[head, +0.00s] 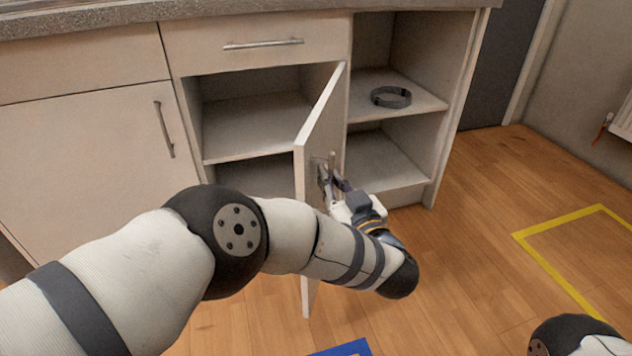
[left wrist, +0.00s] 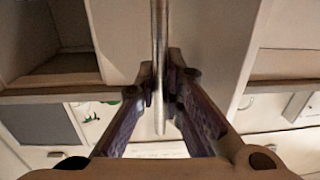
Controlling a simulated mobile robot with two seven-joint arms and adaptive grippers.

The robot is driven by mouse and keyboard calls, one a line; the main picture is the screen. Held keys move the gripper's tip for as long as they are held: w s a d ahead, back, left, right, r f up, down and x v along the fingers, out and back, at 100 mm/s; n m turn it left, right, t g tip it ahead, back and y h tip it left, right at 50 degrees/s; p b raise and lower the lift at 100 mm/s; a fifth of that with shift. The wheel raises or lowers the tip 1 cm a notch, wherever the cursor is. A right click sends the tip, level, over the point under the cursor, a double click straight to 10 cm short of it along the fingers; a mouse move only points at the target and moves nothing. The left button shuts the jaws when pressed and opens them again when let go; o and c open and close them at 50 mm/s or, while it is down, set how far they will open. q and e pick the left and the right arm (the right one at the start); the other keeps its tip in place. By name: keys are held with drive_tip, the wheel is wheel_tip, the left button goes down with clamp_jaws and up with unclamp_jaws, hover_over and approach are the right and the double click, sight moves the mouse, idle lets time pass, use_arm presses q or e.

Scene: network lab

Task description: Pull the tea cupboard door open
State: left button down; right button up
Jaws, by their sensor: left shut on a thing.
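The tea cupboard door (head: 318,140) stands swung well out from the cabinet, seen nearly edge-on in the head view. Behind it the cupboard (head: 250,125) shows an inner shelf and looks empty where visible. My left gripper (head: 329,175) is at the outer face of the door, shut on its metal bar handle (head: 332,165). In the left wrist view the handle (left wrist: 159,60) runs down between the two fingers (left wrist: 160,100). My left arm hides the door's lower part. Of my right arm only a piece shows at the bottom right; its gripper is out of view.
A drawer (head: 255,45) sits above the cupboard, and a closed door (head: 90,160) is to its left. Open shelves (head: 400,100) to the right hold a dark ring-shaped item (head: 391,97). The wooden floor (head: 480,260) is clear at right, with yellow tape (head: 560,265).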

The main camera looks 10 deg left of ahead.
use_arm(q)
drive_tip(key=shift+d, duration=0.1)
drive_tip(key=c, duration=1.7)
unclamp_jaws()
drive_tip(key=v, duration=1.2)
drive_tip(key=shift+c, duration=0.3)
